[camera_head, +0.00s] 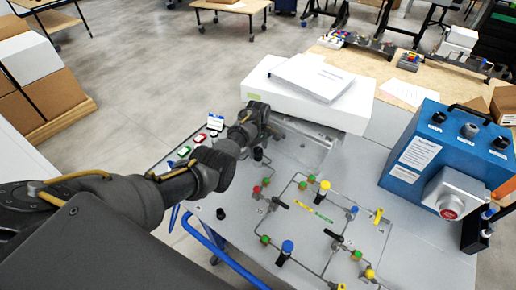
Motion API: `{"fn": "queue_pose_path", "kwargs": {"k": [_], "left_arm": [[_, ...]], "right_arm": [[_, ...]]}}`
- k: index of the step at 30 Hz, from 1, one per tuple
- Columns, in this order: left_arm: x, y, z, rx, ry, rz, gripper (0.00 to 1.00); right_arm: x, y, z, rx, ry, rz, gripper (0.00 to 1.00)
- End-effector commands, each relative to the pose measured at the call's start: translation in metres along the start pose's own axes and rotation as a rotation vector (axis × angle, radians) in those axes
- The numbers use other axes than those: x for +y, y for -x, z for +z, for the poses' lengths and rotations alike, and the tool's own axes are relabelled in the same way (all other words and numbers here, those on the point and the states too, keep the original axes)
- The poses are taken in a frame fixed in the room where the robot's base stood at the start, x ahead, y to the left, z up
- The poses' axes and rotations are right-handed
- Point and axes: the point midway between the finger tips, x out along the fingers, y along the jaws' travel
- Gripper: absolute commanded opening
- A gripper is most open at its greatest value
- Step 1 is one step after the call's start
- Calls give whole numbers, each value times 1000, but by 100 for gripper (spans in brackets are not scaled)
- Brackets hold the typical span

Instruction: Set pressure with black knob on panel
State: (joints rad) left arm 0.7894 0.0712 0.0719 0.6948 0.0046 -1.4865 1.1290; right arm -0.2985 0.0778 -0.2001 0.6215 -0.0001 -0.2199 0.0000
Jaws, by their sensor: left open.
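The panel (312,222) is a light grey sloping board with thin metal piping and coloured fittings. A black knob (258,154) stands at its upper left, just below my left gripper. Another small black knob (220,213) sits at the panel's left edge. Black lever handles (334,236) lie among the piping. My left gripper (262,128) is open at the panel's upper left corner, near the white box. Its fingers are dark and small, so I cannot tell whether they touch anything. My left arm covers part of the panel's left side. My right gripper is out of view.
A white box (345,112) with papers on it stands behind the panel. A blue unit (436,150) with a red button stands at the right. Red and green buttons (184,151) line the left edge. A blue tube frame (230,262) shows below. The panel's middle carries raised valves.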

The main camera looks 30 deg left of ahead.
Motion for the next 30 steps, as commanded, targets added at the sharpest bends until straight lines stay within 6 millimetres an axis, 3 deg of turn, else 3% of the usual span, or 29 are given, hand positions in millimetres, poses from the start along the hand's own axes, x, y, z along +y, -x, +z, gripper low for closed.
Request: {"fn": "queue_pose_path", "kwargs": {"k": [5, 15, 23, 30], "left_arm": [[0, 0, 0, 0, 1, 0, 58], [0, 0, 0, 0, 1, 0, 15], [0, 1, 0, 0, -27, -1, 15], [0, 1, 0, 0, -154, -2, 15]], "right_arm": [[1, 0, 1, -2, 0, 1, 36], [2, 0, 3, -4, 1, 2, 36], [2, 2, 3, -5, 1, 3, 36], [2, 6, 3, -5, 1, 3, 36]]}}
